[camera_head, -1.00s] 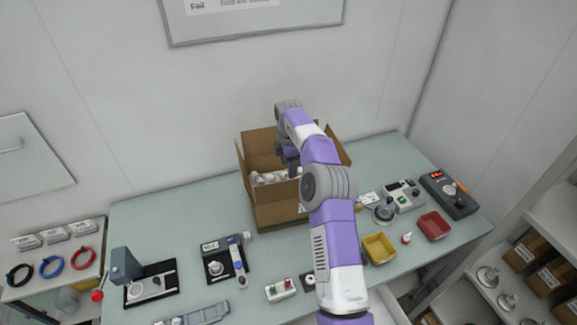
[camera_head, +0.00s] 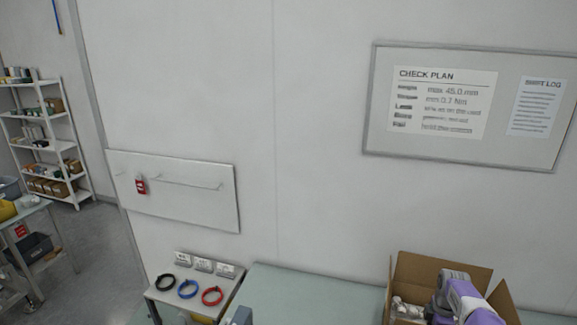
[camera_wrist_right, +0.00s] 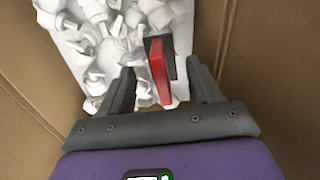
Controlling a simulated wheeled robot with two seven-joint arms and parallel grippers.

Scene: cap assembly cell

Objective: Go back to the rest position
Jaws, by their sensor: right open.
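My right gripper (camera_wrist_right: 160,68) is open inside the cardboard box in the right wrist view, with its two dark fingers pointing down at the contents. A red and black part (camera_wrist_right: 160,72) shows between the fingers, apart from both of them in the picture; how far below it lies I cannot tell. In the head view my purple right arm reaches into the open box (camera_head: 505,303) at the lower right, and the fingers are hidden there. My left gripper is in neither view.
White lumpy pieces (camera_wrist_right: 95,40) fill the box floor, with brown walls close on both sides. The pale green table (camera_head: 315,290) is clear left of the box. A side stand holds black, blue (camera_head: 188,288) and red rings. A check plan board (camera_head: 368,120) hangs above.

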